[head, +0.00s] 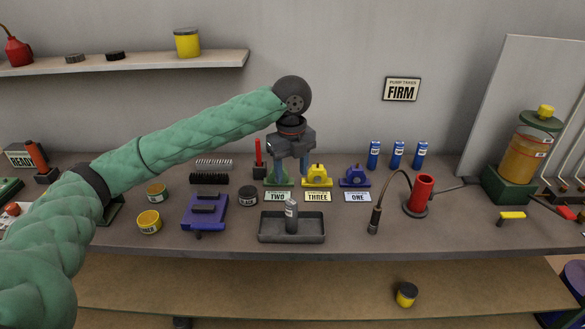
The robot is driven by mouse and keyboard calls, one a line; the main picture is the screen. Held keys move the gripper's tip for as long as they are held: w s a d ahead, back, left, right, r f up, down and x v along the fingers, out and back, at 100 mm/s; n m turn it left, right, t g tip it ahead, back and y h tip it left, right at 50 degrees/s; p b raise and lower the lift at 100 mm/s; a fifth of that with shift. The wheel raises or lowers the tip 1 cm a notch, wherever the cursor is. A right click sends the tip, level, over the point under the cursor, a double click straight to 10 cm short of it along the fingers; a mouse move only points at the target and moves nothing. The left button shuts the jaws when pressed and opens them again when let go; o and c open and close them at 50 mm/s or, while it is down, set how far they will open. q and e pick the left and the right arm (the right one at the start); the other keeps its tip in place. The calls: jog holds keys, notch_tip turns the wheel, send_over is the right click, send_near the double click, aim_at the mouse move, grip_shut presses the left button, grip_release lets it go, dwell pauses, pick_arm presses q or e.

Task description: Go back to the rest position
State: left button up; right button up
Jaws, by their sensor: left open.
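My left gripper (291,168) hangs above the bench in the middle of the head view, with its two bluish fingers apart and pointing down. It is in front of a green block behind the TWO label (278,196), which it partly hides. I see nothing between the fingers. My left arm comes in from the lower left in a green padded sleeve. A grey cylinder (291,217) stands upright in the dark tray (268,236), below and apart from the fingers. My right gripper is not in view.
On the bench are a yellow block (317,177), a blue block (355,178), several blue cylinders (397,155), a red cylinder (421,192) with a bent lamp-like neck, and a blue fixture (205,212). A wall shelf (150,65) is at upper left. Bare bench lies right of the tray.

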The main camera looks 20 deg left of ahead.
pick_arm(q)
jog(key=s+d+f+n+t+h, duration=0.1)
jog(key=s+d+f+n, duration=0.25)
jog(key=f, duration=0.35)
jog(key=s+d+f+n+t+h, duration=0.1)
jog(key=s+d+f+n+h, duration=0.15)
jog(key=s+d+f, duration=0.35)
jog(key=s+d+f+n+h, duration=0.1)
jog(key=s+d+f+n, duration=0.25)
jog(key=f, duration=0.45)
jog(key=s+a+f+n+t+y, duration=0.1)
jog(key=s+a+f+n, duration=0.35)
jog(key=s, duration=0.25)
jog(key=s+a+f+n+y, duration=0.2)
jog(key=s+a+f+n, duration=0.25)
jog(key=s+n, duration=0.2)
jog(key=s+a+f+n+t+y, duration=0.1)
jog(key=s+a+f+n, duration=0.25)
jog(key=s+a, duration=0.35)
jog(key=s+d+f+g, duration=0.1)
jog(key=s+f, duration=0.1)
jog(key=f, duration=1.1)
jog(key=s+d+f, duration=0.2)
jog(key=f, duration=1.1)
jog(key=s+d+f+g, duration=0.1)
jog(key=s+f, duration=0.1)
jog(key=f, duration=1.1)
jog(key=shift+d+f+n+g, duration=0.15)
jog(key=shift+d+n+g, duration=0.15)
jog(key=shift+d+n, duration=0.1)
